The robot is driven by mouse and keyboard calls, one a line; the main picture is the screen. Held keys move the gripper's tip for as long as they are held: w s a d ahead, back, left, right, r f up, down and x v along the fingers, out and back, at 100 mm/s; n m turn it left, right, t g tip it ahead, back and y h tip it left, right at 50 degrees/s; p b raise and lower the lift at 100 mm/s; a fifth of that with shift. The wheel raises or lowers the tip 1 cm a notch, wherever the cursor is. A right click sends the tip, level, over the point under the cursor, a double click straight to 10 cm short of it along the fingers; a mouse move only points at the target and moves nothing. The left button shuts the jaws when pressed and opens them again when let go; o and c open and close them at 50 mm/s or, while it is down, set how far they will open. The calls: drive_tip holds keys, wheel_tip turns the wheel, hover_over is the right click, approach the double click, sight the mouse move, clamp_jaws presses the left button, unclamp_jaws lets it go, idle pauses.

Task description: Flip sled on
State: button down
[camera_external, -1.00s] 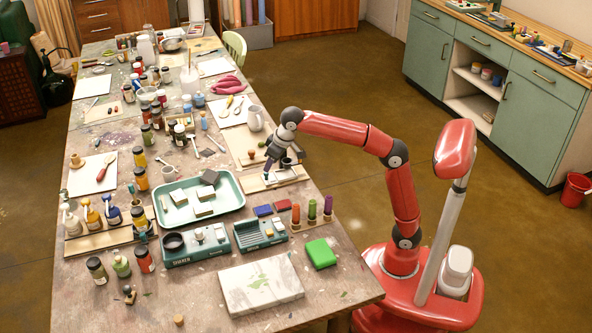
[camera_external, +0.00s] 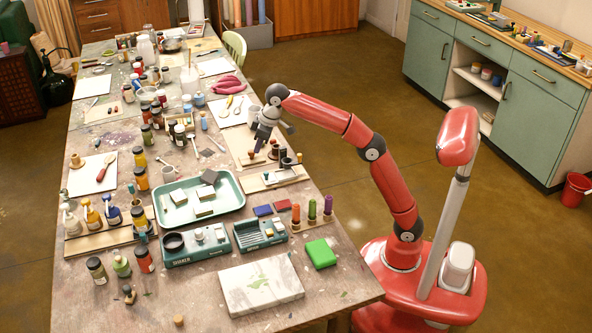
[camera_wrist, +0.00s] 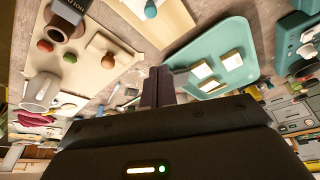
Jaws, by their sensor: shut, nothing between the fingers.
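My gripper (camera_external: 254,150) is shut and empty, above the right edge of the table beside a tan board with round-topped knobs (camera_external: 245,148). In the wrist view its dark fingers (camera_wrist: 158,72) are together, with nothing between them. A low tan board with white parts (camera_external: 255,185) lies just in front of it; its end, with a blue knob (camera_wrist: 150,10), appears at the top of the wrist view. I cannot make out for sure which part is the sled or how a switch on it stands.
A teal tray (camera_external: 226,209) with pale blocks lies to the front left. Two teal boxes with controls (camera_external: 196,244) (camera_external: 260,232) stand in front of it. Bottles and jars crowd the table's left side. A white slab (camera_external: 262,285) and a green block (camera_external: 321,253) lie near the front.

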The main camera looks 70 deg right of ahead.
sight(272, 176)
drive_tip(key=b+x, duration=0.3)
drive_tip(key=x, duration=0.7)
drive_tip(key=shift+w+a+f+b, duration=0.1)
drive_tip(key=shift+f+b, duration=0.2)
drive_tip(key=shift+b, duration=0.05)
drive_tip(key=s, duration=0.1)
drive_tip(key=s+d+b, duration=0.1)
drive_tip(key=shift+s+r, duration=0.2)
drive_tip(key=shift+s, duration=0.1)
drive_tip(key=shift+s+d, duration=0.2)
drive_tip(key=shift+s, duration=0.4)
drive_tip(key=s+d+b, duration=0.2)
drive_tip(key=s, duration=0.1)
drive_tip(key=shift+d+f, duration=0.1)
drive_tip(key=shift+d, duration=0.3)
drive_tip(key=shift+w, duration=0.1)
